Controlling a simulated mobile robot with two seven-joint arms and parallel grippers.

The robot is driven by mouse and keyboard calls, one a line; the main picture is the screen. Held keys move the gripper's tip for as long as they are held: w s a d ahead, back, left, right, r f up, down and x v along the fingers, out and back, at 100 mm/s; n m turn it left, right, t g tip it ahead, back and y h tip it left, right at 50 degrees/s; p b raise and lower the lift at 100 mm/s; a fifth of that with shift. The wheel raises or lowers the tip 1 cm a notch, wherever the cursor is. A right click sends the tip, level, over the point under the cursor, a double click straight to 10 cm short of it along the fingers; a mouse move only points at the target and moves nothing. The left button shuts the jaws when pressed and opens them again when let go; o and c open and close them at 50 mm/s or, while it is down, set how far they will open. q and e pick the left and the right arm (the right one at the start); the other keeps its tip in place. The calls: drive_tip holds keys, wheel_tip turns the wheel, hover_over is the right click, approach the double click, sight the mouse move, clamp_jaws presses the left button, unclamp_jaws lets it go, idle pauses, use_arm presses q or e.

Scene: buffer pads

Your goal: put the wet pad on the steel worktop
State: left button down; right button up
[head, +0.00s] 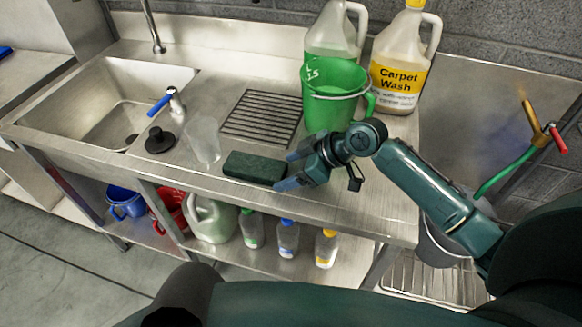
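A dark green rectangular pad (253,168) lies flat on the steel worktop (345,205) near its front edge, right of the clear cup. Whether it is wet cannot be seen. My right gripper (290,171) is low over the worktop at the pad's right end. Its two blue-grey fingertips are spread apart, one toward the back and one toward the front, with the pad's end at the gap between them. I cannot tell whether they touch the pad. My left gripper is not in view.
A black drain rack (262,117) lies behind the pad. A green bucket (330,97) and a Carpet Wash jug (402,70) stand at the back. A clear cup (204,140), a black plunger-like item (159,140) and the sink (105,100) are left. Bottles stand on the shelf below.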

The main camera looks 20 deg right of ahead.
drive_tip(key=shift+o, duration=0.7)
drive_tip(key=shift+r, duration=0.1)
drive_tip(key=v, duration=1.2)
drive_tip(key=shift+s, duration=0.1)
